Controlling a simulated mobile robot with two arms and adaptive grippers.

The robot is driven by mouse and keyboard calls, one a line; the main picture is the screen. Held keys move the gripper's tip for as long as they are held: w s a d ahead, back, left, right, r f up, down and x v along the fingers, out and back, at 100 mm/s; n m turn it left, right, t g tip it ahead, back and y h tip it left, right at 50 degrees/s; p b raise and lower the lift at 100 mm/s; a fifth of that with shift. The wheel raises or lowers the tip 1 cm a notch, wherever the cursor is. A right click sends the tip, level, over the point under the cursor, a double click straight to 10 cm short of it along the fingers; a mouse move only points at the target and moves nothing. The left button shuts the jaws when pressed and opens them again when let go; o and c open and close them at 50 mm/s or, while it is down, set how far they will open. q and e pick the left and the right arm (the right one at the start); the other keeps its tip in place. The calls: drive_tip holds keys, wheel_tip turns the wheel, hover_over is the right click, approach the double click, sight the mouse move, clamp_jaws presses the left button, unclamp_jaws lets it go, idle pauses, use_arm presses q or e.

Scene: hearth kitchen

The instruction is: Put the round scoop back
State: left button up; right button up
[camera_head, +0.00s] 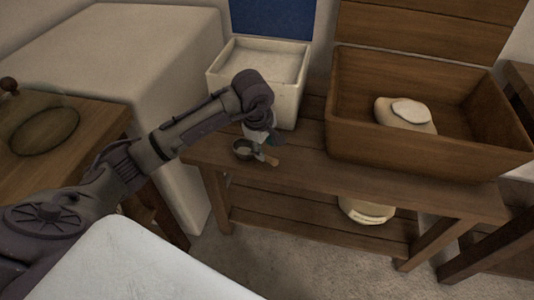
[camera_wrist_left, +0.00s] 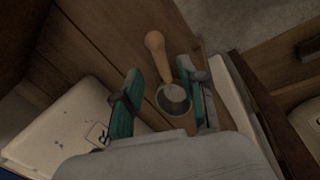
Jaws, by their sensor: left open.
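The round scoop has a grey metal bowl (camera_head: 243,149) and a short wooden handle (camera_head: 267,159). It lies on the wooden bench (camera_head: 300,168), in front of the white bin (camera_head: 289,100). My left gripper (camera_head: 264,142) is open, just above the scoop and partly covering it. In the left wrist view the scoop bowl (camera_wrist_left: 174,99) and handle (camera_wrist_left: 158,52) show between the two teal fingers of my open left gripper (camera_wrist_left: 160,72). Whether either finger touches the scoop cannot be told. My right gripper is not in view.
The open white bin, pale inside, stands close behind my gripper. A wooden trough (camera_head: 440,150) with a pale sack (camera_head: 397,118) stands on the bench to the right. A white crock (camera_head: 366,210) is on the lower shelf. A wooden table (camera_head: 85,120) is at left.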

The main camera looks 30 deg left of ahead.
use_arm(q)
drive_tip(key=v, duration=0.6)
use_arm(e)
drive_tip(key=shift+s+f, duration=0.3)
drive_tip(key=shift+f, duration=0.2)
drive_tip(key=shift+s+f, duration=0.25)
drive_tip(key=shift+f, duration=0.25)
